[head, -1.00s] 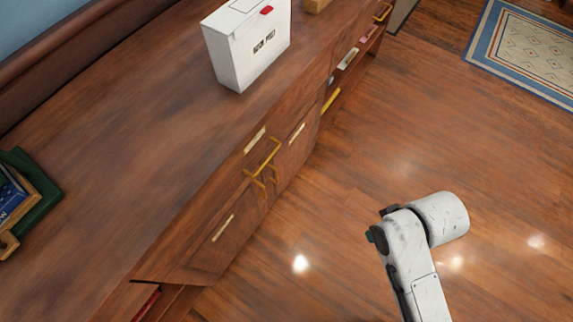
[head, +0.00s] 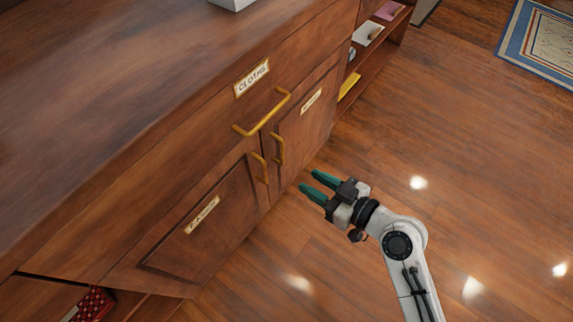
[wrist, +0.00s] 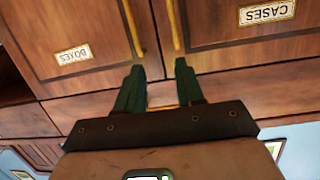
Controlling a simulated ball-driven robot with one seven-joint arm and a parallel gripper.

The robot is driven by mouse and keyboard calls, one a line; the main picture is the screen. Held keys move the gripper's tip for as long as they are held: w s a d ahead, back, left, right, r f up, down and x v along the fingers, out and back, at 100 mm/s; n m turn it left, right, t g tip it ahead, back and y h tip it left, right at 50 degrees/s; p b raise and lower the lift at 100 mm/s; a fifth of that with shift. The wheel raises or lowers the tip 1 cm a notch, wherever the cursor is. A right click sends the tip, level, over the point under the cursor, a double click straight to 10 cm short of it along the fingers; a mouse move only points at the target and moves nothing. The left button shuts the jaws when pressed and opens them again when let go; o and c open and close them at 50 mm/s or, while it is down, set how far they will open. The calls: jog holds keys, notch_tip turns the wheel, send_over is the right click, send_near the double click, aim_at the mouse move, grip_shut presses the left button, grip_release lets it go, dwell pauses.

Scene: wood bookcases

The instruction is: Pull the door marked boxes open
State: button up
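The boxes door (wrist: 90,25) fills the left of the wrist view, which shows the cabinet upside down, with its label (wrist: 73,55). Its upright brass handle (wrist: 133,28) lies just beyond the left fingertip. In the head view this door (head: 300,125) is the right one of the pair, with its handle (head: 279,148) near the middle seam. It looks shut. My gripper (head: 306,179) is open and empty, its green fingers pointing toward the cabinet, apart from the handles in the head view. The fingers also show in the wrist view (wrist: 158,67).
The cases door (wrist: 235,30), with its own handle (head: 259,168), adjoins the boxes door. A drawer labelled CLOTHS (head: 251,77) with a horizontal handle (head: 263,113) is above. Open shelves (head: 368,60) lie to the right. Wood floor (head: 460,130) before the cabinet is clear.

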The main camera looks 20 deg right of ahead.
jog(key=w+a+f+t+b, duration=0.1)
jog(key=w+f+b, duration=0.1)
jog(key=w, duration=0.4)
jog(key=w+a+f+m+t+b, duration=0.1)
jog(key=w+a+t+b, duration=0.1)
jog(key=w, duration=0.4)
jog(key=shift+w+f+h, duration=0.3)
jog(key=shift+f+h, duration=0.05)
jog(key=shift+h, duration=0.05)
jog(key=shift+a, duration=0.1)
jog(key=shift+c, duration=0.2)
grip_shut()
